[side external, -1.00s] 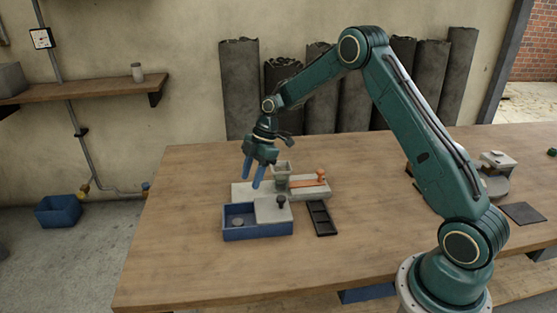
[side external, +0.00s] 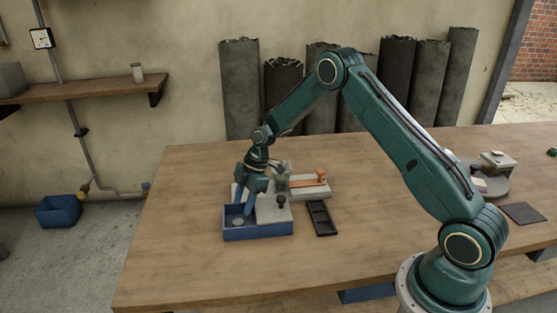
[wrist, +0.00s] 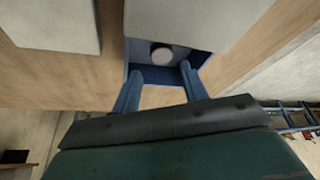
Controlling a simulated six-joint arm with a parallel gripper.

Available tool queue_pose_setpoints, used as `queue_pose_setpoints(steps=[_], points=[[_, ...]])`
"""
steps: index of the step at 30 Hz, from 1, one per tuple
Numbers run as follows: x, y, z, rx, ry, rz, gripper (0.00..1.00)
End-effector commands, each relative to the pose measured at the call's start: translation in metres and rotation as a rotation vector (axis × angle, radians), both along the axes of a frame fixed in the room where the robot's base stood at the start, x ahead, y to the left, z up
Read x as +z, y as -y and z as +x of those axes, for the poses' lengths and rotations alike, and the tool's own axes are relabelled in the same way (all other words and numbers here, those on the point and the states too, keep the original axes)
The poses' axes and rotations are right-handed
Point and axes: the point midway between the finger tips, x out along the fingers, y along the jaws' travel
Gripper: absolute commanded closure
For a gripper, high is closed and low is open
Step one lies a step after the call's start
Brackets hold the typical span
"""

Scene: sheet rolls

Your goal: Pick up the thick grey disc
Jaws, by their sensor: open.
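A grey disc (side external: 238,222) lies inside the open left part of the blue box (side external: 258,233). In the wrist view the disc (wrist: 162,53) shows as a round grey top, just ahead of the fingertips. My gripper (side external: 243,211) is over the blue box, its two blue fingers pointing down close to the disc. In the wrist view the fingers (wrist: 159,75) stand apart with nothing between them. I cannot tell whether the fingertips are below the box rim.
A grey block (side external: 272,211) with a dark knob covers the right part of the box. Behind it are a pale fixture with an orange handle (side external: 308,183) and a funnel. A black slotted tray (side external: 321,218) lies to the right. The table's left side is clear.

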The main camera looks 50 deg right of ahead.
Motion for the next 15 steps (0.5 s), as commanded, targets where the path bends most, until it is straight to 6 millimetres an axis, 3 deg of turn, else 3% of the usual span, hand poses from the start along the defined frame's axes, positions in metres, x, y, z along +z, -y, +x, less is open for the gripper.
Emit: queue_pose_setpoints(steps=[7, 15], points=[[-0.006, -0.003, 0.000, 0.001, -0.002, 0.001, 0.57], [-0.033, -0.013, 0.000, 0.000, -0.002, 0.000, 0.57]])
